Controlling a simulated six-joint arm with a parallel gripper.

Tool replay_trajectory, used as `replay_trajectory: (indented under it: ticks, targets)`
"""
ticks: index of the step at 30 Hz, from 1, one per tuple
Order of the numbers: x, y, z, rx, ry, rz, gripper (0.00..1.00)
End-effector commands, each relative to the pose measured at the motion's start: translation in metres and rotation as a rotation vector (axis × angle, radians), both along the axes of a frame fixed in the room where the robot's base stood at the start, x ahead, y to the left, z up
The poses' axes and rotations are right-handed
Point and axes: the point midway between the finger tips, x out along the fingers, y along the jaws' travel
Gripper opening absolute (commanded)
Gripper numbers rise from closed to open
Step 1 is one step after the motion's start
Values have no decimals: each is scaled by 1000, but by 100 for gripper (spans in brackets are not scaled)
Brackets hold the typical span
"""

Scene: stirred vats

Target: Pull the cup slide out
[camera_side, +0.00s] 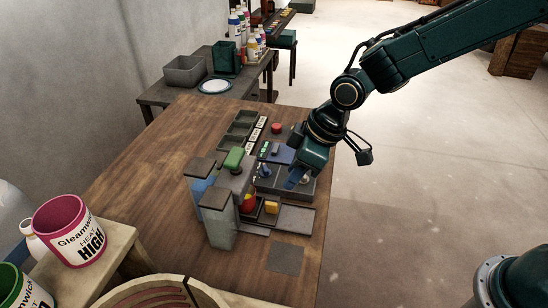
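My gripper (297,178) reaches down from the upper right over the right part of the bench apparatus, with its blue fingertips low beside a grey tray-like part. From this angle I cannot tell whether the fingers are apart or touching anything. Below it, a flat grey tray (296,219) lies at the near right of the apparatus; I cannot tell for sure which part is the cup slide. A yellow block (271,207) and a red and yellow piece (248,204) sit just left of the tray. The gripper hides part of the apparatus behind it.
A red button (276,127) and empty grey bins (240,128) are behind. A dark flat square (286,258) lies in front. The wooden bench (150,190) is clear on the left.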

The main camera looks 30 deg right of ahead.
Motion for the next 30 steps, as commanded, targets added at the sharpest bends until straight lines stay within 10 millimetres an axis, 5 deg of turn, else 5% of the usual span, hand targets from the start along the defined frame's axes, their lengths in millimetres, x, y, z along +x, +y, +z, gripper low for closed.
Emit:
replay_trajectory:
  ticks: [21, 30]
  targets:
    - [24, 24, -83, -1, 1, 0, 32]
    - [30, 30, -102, -1, -1, 0, 32]
